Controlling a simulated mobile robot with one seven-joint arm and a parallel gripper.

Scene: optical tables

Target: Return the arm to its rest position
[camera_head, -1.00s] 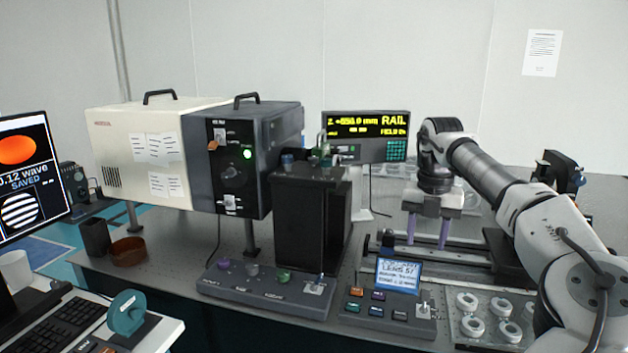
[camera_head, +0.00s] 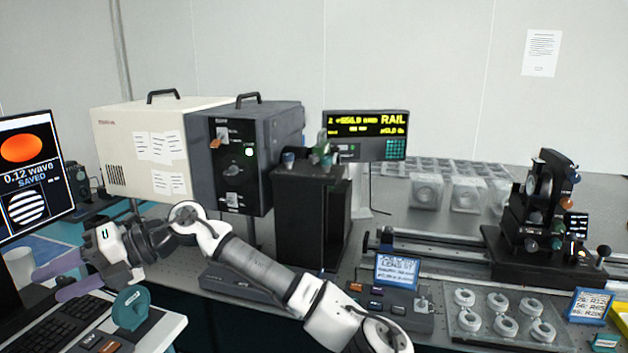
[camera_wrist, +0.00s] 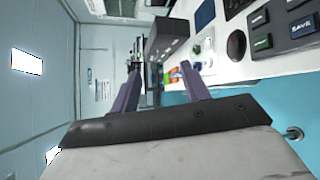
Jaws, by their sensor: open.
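My arm (camera_head: 255,265) stretches from the bottom middle of the head view toward the lower left. My gripper (camera_head: 58,279) is at its far end, beside the monitor and above the keyboard corner. Its two purple fingers are apart, with nothing seen between them. In the wrist view the gripper (camera_wrist: 157,90) is also open and empty, with a desk and keys on the right beyond the fingers.
The monitor (camera_head: 25,165) and keyboard (camera_head: 72,327) are close to my gripper. A teal disc-shaped item (camera_head: 131,307) stands just right of it. The instrument box (camera_head: 240,155), control box (camera_head: 385,307), lens tray (camera_head: 470,338) and rail-mounted stage (camera_head: 545,215) stand on the optical table.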

